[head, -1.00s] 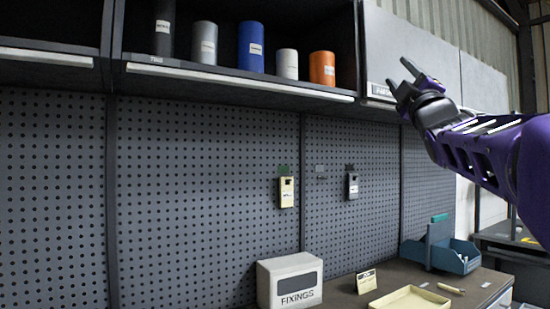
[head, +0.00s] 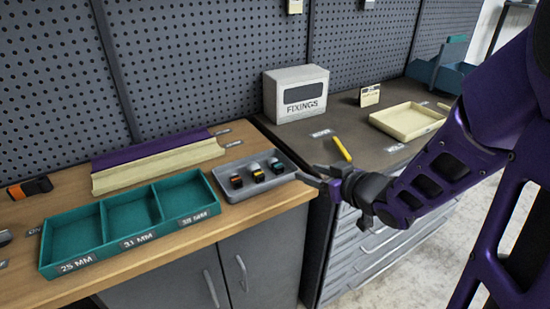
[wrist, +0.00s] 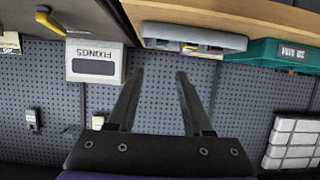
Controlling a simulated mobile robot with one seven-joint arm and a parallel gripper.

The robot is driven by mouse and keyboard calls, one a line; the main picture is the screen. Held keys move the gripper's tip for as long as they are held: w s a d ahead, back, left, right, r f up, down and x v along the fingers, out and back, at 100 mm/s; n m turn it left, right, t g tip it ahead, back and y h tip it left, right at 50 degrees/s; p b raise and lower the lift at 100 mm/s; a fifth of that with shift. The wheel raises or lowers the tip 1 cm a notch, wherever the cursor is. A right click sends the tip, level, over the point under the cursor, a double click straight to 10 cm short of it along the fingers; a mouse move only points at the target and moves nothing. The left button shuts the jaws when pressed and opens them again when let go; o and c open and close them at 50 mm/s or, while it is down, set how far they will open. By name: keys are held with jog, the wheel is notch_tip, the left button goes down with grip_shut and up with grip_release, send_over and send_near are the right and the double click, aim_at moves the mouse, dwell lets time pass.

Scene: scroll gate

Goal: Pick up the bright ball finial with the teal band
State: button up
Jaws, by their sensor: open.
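A grey tray (head: 268,196) on the wooden bench holds three small dark finials in a row. The right one (head: 277,166) shows a teal patch, the middle one (head: 257,174) yellow, and the left one (head: 236,182) orange-red. They are too small to tell which is a ball or bright. My gripper (head: 316,177) is open and empty, just right of the tray. In the wrist view its fingers (wrist: 160,74) stand apart with pegboard behind. The grey tray (wrist: 195,37) shows there upside down at the top, its contents mostly hidden.
A teal three-compartment tray (head: 116,253) stands left of the grey tray. Purple and cream strips (head: 160,163) lie behind it. A FIXINGS box (head: 296,95), yellow tool (head: 341,148) and cream tray (head: 407,121) are on the dark counter.

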jog(key=b, duration=0.3)
send_near(276, 163)
jog(key=x, duration=0.4)
jog(key=shift+w+a+f, duration=0.2)
jog(key=shift+a, duration=0.1)
jog(key=shift+b+x, duration=0.55)
jog(key=shift+x, duration=2.4)
jog(key=shift+d, duration=0.15)
grip_shut()
jog(key=shift+w, duration=0.1)
